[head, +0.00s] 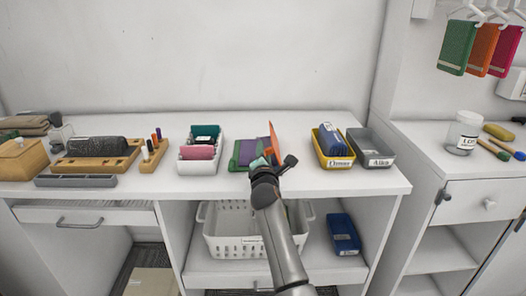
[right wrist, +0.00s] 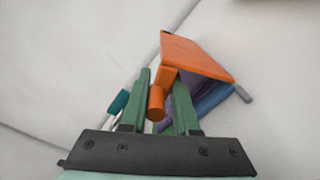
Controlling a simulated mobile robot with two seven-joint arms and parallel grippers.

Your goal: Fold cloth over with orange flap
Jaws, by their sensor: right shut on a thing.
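The cloth (head: 246,153) lies on the white counter, with green and purple parts showing. Part of it is hidden behind my right gripper. The orange flap (head: 274,141) stands up steeply at the cloth's right side. In the right wrist view the orange flap (right wrist: 195,58) is a flat plate with a short round handle (right wrist: 156,103). My right gripper (head: 270,163) is at the flap's lower part, and its green fingers (right wrist: 163,100) are shut on that handle. A strip of purple and blue (right wrist: 208,99) shows behind the flap. My left gripper is not in view.
A white tray (head: 200,169) with folded cloths stands left of the cloth. A yellow bin (head: 317,147) and a grey bin (head: 386,160) stand to the right. A white basket (head: 224,247) is on the shelf below. Bare counter separates the cloth from both sides.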

